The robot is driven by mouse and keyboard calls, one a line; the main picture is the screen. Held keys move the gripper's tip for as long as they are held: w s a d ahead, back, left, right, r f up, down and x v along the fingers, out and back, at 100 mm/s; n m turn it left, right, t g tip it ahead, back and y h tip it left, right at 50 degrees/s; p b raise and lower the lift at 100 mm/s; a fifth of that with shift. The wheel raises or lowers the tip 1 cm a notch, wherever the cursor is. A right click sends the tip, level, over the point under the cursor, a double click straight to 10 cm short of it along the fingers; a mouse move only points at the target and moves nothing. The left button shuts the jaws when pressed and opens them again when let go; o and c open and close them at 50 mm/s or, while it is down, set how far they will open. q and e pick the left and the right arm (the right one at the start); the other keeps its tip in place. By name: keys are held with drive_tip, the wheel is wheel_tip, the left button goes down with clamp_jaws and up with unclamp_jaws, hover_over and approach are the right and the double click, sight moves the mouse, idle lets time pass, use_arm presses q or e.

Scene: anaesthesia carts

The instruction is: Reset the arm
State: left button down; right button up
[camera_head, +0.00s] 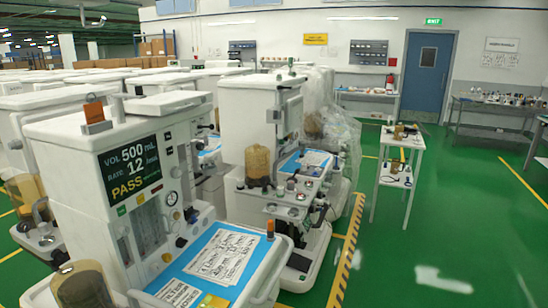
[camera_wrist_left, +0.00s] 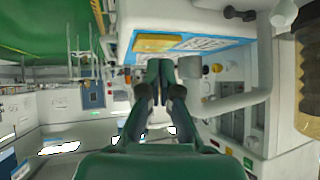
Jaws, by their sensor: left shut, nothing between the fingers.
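My left gripper (camera_wrist_left: 160,70) shows in the left wrist view, with its dark green fingers together and nothing between them. The fingertips appear in front of the edge of a white cart (camera_wrist_left: 185,15) with a blue work surface (camera_wrist_left: 205,45). I cannot tell whether they touch it. Neither of my arms shows in the head view, and my right gripper is in neither view. In the head view the nearest anaesthesia cart (camera_head: 75,135) carries a screen (camera_head: 134,168) reading 500 mL, 12 and PASS.
A paper sheet (camera_head: 224,256) lies on the near cart's blue top. A second cart (camera_head: 245,117) stands just behind it, and plastic wrap (camera_head: 335,125) covers equipment beyond. A small white side table (camera_head: 402,146) stands to the right. Green floor (camera_head: 460,220) is clear at the right.

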use_arm(q)
drive_tip(key=s+d+f+n+g+h, duration=0.2)
drive_tip(key=s+d+f+g, duration=0.3)
drive_tip(key=s+f, duration=0.55)
drive_tip(key=s+d+f+n+g+h, duration=0.15)
drive_tip(key=s+d+f+g, duration=0.5)
drive_tip(key=s, duration=0.75)
wheel_tip(320, 180, down, 12)
drive_tip(key=w+a+t+b, duration=0.1)
drive_tip(key=a+b, duration=0.1)
drive_tip(key=b, duration=0.8)
drive_tip(key=shift+r+t, duration=0.25)
drive_tip(key=shift+t, duration=0.1)
